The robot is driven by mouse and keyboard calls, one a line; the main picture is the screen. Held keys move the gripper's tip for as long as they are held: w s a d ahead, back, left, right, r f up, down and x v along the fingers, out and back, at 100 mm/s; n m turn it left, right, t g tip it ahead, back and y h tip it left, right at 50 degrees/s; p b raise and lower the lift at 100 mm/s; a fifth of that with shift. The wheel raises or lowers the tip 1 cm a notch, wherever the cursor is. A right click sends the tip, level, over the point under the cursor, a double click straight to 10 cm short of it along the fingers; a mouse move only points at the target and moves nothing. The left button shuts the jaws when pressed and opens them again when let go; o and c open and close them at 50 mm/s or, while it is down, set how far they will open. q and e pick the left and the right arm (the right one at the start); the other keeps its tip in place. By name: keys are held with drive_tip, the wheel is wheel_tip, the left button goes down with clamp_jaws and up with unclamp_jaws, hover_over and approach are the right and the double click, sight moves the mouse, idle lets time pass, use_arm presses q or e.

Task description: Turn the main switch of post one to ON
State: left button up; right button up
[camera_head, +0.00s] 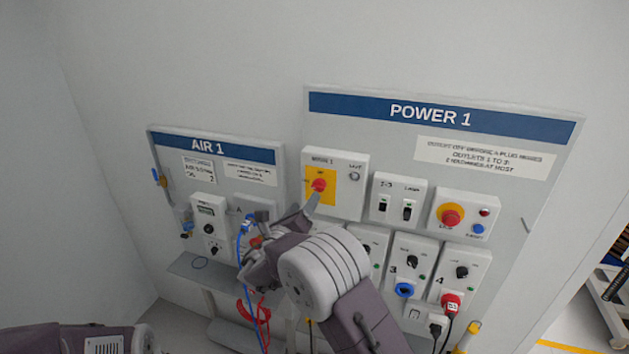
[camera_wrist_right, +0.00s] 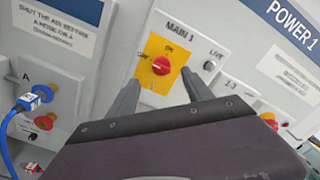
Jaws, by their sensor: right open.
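The main switch is a red rotary knob (camera_head: 319,185) on a yellow plate, in a white box marked MAIN 1 on the POWER 1 panel (camera_head: 380,133). The knob also shows in the right wrist view (camera_wrist_right: 161,66), with small ON and OFF labels beside it. I cannot tell clearly which label it points to. My right gripper (camera_head: 311,205) is just below the knob in the head view. In the right wrist view its two fingers (camera_wrist_right: 161,92) are spread, with the yellow plate between and beyond them. Nothing is held. My left gripper is out of view.
Right of the main switch are a box with two small switches (camera_head: 397,199) and a red emergency button (camera_head: 450,215) on yellow. Below are outlets with plugs, partly hidden by my right arm. The AIR 1 panel (camera_head: 207,146) with a blue hose (camera_head: 243,240) is at left.

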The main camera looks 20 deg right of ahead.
sight(316, 188)
drive_tip(key=p+x, duration=0.4)
drive_tip(key=x, duration=0.4)
drive_tip(key=shift+d, duration=0.25)
drive_tip(key=shift+w+d+f, duration=0.1)
drive_tip(key=shift+w+d, duration=0.1)
drive_tip(key=shift+w, duration=0.15)
clamp_jaws()
